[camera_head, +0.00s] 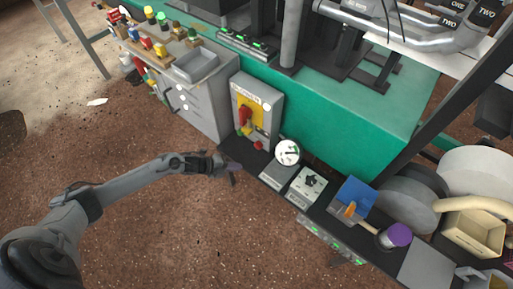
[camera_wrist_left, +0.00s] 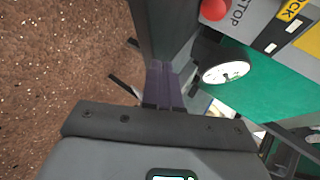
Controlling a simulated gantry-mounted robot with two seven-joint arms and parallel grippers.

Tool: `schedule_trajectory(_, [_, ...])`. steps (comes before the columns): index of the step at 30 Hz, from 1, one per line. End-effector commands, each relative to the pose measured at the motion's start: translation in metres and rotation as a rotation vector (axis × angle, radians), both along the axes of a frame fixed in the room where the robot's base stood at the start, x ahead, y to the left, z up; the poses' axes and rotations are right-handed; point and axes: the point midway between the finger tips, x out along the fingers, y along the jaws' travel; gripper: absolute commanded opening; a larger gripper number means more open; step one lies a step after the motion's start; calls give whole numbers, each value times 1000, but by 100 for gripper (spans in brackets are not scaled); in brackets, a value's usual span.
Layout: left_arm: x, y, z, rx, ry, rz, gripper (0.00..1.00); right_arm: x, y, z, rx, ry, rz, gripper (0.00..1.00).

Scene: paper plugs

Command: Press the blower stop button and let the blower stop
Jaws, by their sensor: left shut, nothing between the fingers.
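The blower control box (camera_head: 272,100) is grey with a yellow panel and a red handle (camera_head: 244,117). It stands against the green machine side. The red stop button (camera_head: 259,145) is low on its front. In the left wrist view the red button (camera_wrist_left: 214,9) shows at the top edge beside the word STOP. My left gripper (camera_head: 232,169) is shut and empty, below and left of the button in the head view, apart from it. Its closed fingers (camera_wrist_left: 163,85) show in the left wrist view, away from the button. My right gripper is in neither view.
A round white gauge (camera_head: 288,152) stands right of the box, near the gripper; it also shows in the left wrist view (camera_wrist_left: 226,72). A black shelf carries a switch box (camera_head: 308,184) and a blue panel (camera_head: 356,195). A grey cabinet (camera_head: 205,105) stands left. Speckled brown floor lies in front.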

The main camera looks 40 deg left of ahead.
Motion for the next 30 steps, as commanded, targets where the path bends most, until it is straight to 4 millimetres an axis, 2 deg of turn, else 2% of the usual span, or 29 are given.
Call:
schedule_trajectory(8, [19,-1,-4,0,-2,1,0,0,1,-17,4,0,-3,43])
schedule_trajectory(21, [70,-5,-4,1,-3,0,0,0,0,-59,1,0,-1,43])
schedule_trajectory(30, [86,-6,-1,0,0,0,0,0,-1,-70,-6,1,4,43])
